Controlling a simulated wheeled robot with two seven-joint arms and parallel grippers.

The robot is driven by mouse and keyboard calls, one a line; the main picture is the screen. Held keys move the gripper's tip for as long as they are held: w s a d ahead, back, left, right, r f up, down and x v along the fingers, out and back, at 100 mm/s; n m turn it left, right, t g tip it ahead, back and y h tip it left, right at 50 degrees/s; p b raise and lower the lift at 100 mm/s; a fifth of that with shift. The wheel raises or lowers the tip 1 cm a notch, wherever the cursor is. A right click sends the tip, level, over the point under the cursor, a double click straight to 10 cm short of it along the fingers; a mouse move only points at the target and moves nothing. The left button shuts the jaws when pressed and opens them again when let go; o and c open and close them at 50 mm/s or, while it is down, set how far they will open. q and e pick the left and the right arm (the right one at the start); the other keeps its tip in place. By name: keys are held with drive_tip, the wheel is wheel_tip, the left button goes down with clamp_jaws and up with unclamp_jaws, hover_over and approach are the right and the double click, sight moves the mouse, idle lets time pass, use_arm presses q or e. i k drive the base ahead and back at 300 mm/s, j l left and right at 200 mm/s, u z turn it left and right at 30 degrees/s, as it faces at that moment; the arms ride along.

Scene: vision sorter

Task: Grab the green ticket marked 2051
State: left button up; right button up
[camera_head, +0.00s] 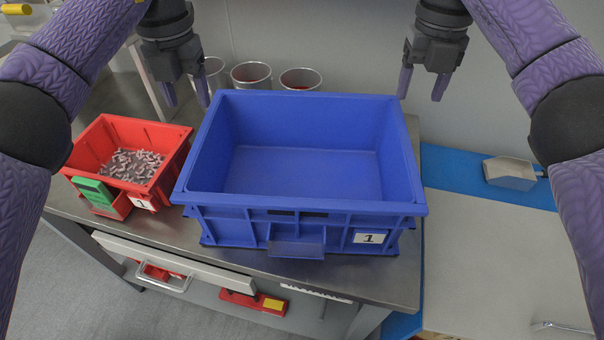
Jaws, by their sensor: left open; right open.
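A green ticket (93,190) leans at the front left of a red bin (175,133), in a small red ledge or holder. Its marking is too small to read. My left gripper (187,101) is open and empty, above and to the right of the red bin, near the left back corner of the blue bin. My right gripper (421,97) is open and empty, near the blue bin's back right corner. Both point downward, apart from the ticket.
A large empty blue bin (305,205) labelled 1 fills the middle of the metal table (375,285). The red bin holds many small pinkish and grey parts. Several metal cups (251,76) stand behind. A metal scoop (510,173) lies at right on a blue surface.

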sight(93, 190)
drive_tip(key=k, duration=1)
